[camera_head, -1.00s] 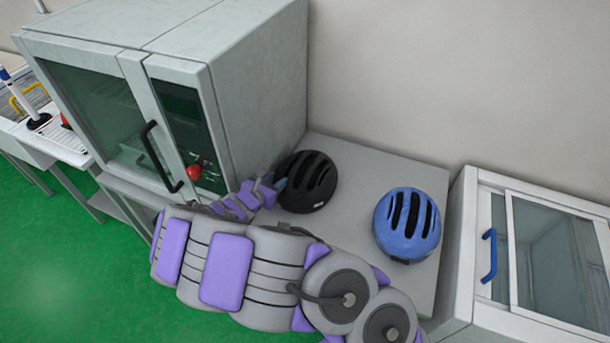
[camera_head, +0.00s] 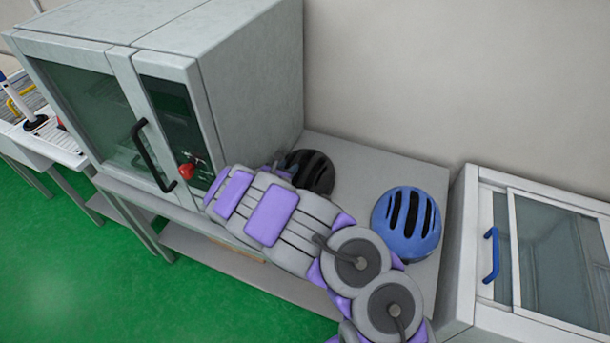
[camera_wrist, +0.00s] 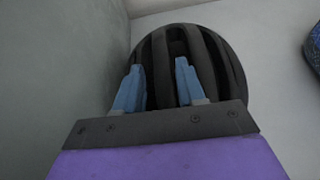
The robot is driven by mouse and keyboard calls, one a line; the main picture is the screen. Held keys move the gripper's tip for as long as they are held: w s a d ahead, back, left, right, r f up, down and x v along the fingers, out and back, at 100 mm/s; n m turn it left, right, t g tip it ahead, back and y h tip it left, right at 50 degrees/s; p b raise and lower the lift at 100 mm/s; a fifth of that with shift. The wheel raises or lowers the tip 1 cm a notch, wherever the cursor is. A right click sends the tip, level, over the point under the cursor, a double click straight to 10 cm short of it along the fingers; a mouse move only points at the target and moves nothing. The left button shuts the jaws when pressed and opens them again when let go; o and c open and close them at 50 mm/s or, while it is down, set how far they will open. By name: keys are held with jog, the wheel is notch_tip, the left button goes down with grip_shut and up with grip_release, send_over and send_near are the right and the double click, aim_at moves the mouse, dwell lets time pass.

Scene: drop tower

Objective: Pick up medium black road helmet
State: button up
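The black helmet (camera_head: 314,172) sits on the grey table beside the large grey cabinet, partly hidden behind my arm in the head view. In the wrist view the black helmet (camera_wrist: 222,68) fills the upper middle, close in front of my gripper. My gripper (camera_wrist: 158,72) shows two blue fingers spread apart, with the helmet's vented shell between and behind them. I cannot tell whether the fingers touch it. In the head view the fingertips are mostly hidden by my arm.
A blue helmet (camera_head: 406,222) sits to the right on the same grey table (camera_head: 368,163). The grey cabinet (camera_head: 245,85) stands close on the left of the black helmet. A glass-fronted case (camera_head: 540,260) stands at the right. A wall is behind.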

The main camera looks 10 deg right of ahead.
aim_at(294, 162)
jog(key=x, duration=0.2)
jog(key=b+x, duration=0.1)
jog(key=x, duration=0.1)
jog(key=shift+a+f, duration=0.15)
jog(key=shift+f, duration=0.1)
jog(key=shift+w, duration=0.2)
jog(key=shift+d, duration=0.3)
grip_shut()
